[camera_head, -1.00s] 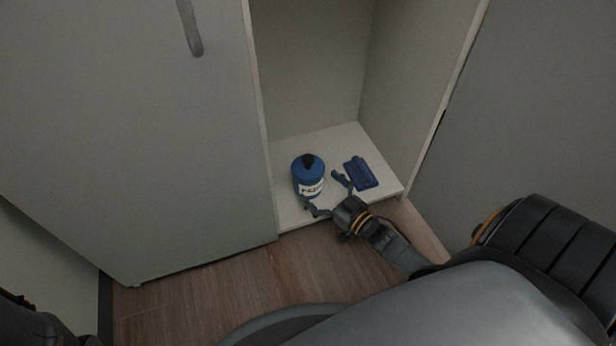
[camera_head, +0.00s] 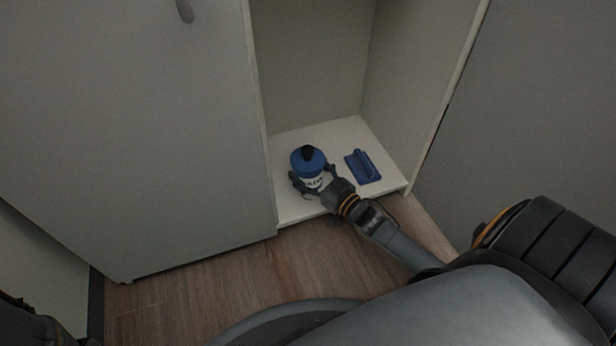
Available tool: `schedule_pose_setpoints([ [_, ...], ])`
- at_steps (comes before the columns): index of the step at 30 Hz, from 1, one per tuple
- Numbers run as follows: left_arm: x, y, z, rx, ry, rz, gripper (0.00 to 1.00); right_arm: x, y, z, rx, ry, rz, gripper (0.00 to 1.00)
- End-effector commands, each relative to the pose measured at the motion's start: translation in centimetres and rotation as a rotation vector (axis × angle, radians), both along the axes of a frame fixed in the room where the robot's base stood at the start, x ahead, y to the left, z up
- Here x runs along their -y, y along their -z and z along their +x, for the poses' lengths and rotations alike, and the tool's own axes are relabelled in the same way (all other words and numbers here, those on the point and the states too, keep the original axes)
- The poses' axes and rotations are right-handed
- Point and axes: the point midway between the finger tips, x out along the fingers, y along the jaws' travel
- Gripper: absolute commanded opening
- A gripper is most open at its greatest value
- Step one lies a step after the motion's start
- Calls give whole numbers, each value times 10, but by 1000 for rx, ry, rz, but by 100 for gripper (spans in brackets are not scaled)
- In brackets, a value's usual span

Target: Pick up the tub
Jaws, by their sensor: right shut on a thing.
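The tub (camera_head: 307,160) is blue with a white label and a black knob on top. It stands on the white floor panel of an open cabinet. My right gripper (camera_head: 312,184) is shut on the tub, with a finger on each side of its lower body. The fingers and palm hide part of the label and the tub's base, so I cannot tell whether it touches the panel. My left gripper is not visible; only a dark part of me shows at the bottom left.
A blue flat object with a handle (camera_head: 362,166) lies on the cabinet floor (camera_head: 345,133), right of the tub. The cabinet's side wall (camera_head: 415,90) bounds it on the right. A closed grey door (camera_head: 140,130) stands on the left. Wooden floor (camera_head: 200,275) lies in front.

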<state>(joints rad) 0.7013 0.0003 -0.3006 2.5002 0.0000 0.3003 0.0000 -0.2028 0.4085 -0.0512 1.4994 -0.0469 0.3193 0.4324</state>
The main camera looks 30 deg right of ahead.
Motion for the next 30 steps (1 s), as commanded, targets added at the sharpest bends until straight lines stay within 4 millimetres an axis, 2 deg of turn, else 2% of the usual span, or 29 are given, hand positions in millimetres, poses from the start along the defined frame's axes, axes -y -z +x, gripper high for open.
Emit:
schedule_pose_setpoints([
  [1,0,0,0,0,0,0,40,0,1,0,-1,0,0,24],
  [3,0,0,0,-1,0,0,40,0,-2,1,5,-1,1,14],
  [11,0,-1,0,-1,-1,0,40,0,-3,0,4,-1,1,14],
  [17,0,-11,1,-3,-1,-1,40,0,-16,1,5,-1,0,14],
  [23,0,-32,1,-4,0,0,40,0,-42,-1,6,-1,0,14],
  [30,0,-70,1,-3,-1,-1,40,5,-76,-29,3,-1,1,14],
])
